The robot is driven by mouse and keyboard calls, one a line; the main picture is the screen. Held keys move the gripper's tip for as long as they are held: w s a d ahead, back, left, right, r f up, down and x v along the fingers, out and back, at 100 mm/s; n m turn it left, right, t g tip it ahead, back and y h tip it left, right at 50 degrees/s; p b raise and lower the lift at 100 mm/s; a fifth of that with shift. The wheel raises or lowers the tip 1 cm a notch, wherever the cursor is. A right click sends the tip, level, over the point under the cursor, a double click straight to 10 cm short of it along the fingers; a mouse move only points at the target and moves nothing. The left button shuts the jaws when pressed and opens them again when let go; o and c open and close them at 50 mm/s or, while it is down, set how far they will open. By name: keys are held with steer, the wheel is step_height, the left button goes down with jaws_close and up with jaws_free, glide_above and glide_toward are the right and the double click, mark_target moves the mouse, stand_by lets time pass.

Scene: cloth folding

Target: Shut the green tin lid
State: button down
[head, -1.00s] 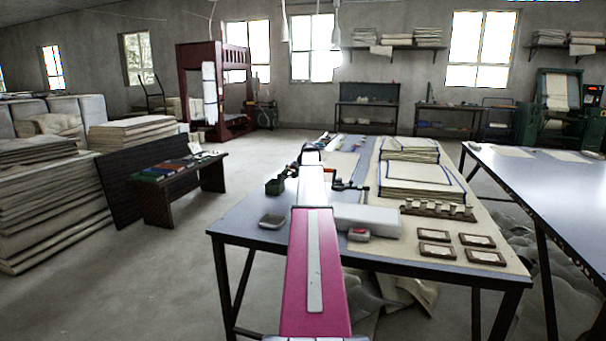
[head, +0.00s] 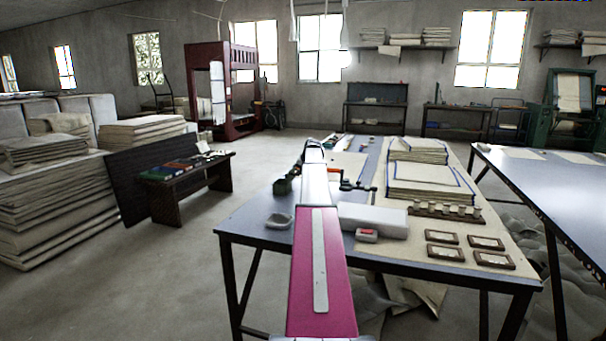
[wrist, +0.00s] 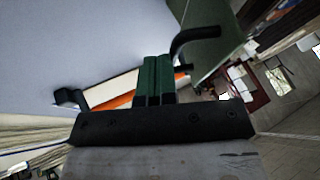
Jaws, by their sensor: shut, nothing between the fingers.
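The small dark green tin (head: 282,187) stands on the near left part of the work table, just left of my arm. It is too small there to tell how far its lid is raised. In the wrist view a flat dark green surface (wrist: 214,48), apparently part of the tin, lies just beyond and right of my fingers. My gripper (wrist: 158,60) is shut and empty, its two green fingers side by side. I cannot tell whether they touch the green surface. In the head view my arm hides the fingers.
The work table (head: 250,240) holds a small grey dish (head: 279,220), a white box (head: 372,219), stacked cloths (head: 430,182) and several small frames (head: 442,236). A black hooked part (wrist: 195,42) shows close beside my fingers.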

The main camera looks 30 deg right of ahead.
mark_target(293, 171)
steer(key=shift+r, duration=0.1)
steer(key=w+a+r+g+h, duration=0.1)
steer(key=g, duration=0.1)
steer(key=w+a+r+n+g+h, duration=0.1)
steer(key=w+a+g+h, duration=0.1)
steer(key=w+a+r+g+h, duration=0.1)
steer(key=w+g+h, duration=0.1)
steer(key=shift+w+a+n, duration=0.2)
steer(key=shift+w+n, duration=0.05)
steer(key=shift+n, duration=0.05)
steer(key=w+a+f+n+g+h, duration=0.1)
steer(key=w+a+f+g+h, duration=0.2)
steer(key=w+a+f+g, duration=0.1)
steer(key=shift+w+a+f+h, duration=0.25)
steer(key=shift+w+a+h, duration=0.15)
steer(key=shift+w+a, duration=0.65)
